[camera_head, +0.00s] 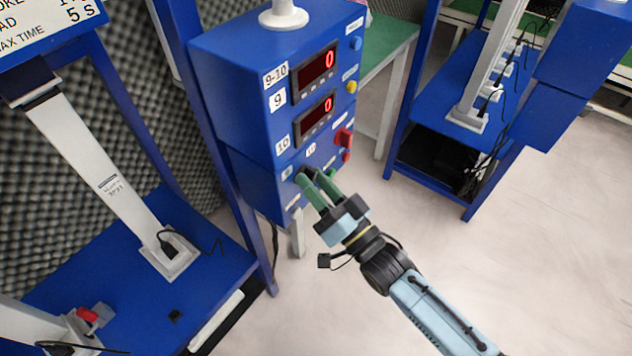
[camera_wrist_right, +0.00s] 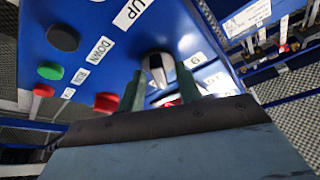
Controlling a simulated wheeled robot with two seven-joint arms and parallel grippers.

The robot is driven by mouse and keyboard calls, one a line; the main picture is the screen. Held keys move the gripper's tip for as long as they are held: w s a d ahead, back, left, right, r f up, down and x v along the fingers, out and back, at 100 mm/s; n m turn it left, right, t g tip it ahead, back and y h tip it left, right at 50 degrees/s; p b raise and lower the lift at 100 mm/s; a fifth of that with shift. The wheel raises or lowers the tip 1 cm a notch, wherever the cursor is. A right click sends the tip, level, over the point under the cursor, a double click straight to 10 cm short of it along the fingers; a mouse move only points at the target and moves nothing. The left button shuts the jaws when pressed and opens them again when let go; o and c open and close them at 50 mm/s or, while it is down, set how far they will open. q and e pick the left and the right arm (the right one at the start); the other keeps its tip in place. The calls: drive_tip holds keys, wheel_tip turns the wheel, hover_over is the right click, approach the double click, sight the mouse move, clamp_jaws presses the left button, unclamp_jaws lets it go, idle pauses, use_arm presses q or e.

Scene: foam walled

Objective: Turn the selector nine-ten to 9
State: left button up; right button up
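The blue control box (camera_head: 235,95) stands at the centre of the head view, with a "9-10" label by its upper display. In the wrist view a black and silver selector knob (camera_wrist_right: 158,70) shows on the panel's face. A label beside it reads like an upside-down 9. My right gripper (camera_head: 312,176) is at the lower front of the box. In the wrist view its two green fingers (camera_wrist_right: 160,88) stand apart on either side of the knob, with a small gap showing. The fingers hide the knob in the head view. My left gripper is out of view.
Other controls share the panel: a black button (camera_wrist_right: 63,37), a green button (camera_wrist_right: 50,71), red buttons (camera_wrist_right: 106,102) and, higher up, a red switch (camera_head: 343,137). A blue bench (camera_head: 215,270) is at left and another blue stand (camera_head: 440,100) at right. The floor between is clear.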

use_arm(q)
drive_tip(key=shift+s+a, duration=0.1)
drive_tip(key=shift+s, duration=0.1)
use_arm(e)
clamp_jaws()
